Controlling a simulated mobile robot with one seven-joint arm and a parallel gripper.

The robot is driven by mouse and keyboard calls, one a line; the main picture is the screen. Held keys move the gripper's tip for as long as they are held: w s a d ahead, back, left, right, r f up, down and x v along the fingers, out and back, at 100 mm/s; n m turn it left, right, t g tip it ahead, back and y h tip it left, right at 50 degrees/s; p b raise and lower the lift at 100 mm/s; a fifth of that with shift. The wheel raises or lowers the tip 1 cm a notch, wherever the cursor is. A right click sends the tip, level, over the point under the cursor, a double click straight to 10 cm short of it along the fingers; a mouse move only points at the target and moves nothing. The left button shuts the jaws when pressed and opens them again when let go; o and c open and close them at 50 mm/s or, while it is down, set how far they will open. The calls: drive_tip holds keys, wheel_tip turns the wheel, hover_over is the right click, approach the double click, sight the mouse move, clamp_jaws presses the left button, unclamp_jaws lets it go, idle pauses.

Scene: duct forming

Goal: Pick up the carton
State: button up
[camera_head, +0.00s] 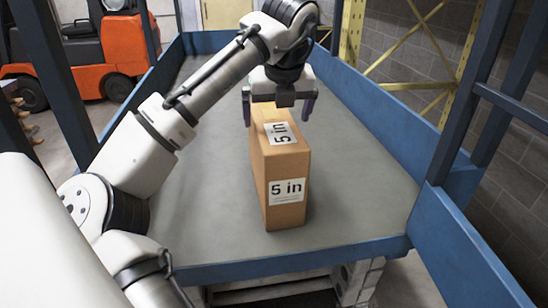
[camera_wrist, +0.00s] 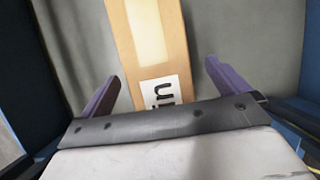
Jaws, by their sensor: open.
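A tall brown carton (camera_head: 268,175) with white "5 in" labels on its top and front stands upright on the grey table surface (camera_head: 350,150). My gripper (camera_head: 279,112) is open above the far part of the carton, with one purple finger on each side of it. In the wrist view the carton (camera_wrist: 150,50) runs between the two spread fingers, and my gripper (camera_wrist: 160,90) hides its near end. I cannot tell whether the fingertips reach below the carton's top edge. No grip on the carton shows.
Blue side walls (camera_head: 375,85) line the table on the left and right. A yellow rack (camera_head: 455,80) stands beyond the right wall, and an orange forklift (camera_head: 90,55) stands at the far left. The table around the carton is clear.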

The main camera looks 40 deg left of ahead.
drive_tip(key=b+x, duration=0.1)
drive_tip(key=x, duration=0.1)
drive_tip(key=b+x, duration=0.1)
drive_tip(key=x, duration=0.1)
drive_tip(key=b+x, duration=0.1)
drive_tip(key=shift+w+a+f, duration=0.1)
drive_tip(key=shift+a+f, duration=0.2)
drive_tip(key=shift+a, duration=0.2)
drive_tip(key=shift+r, duration=0.1)
drive_tip(key=c, duration=2)
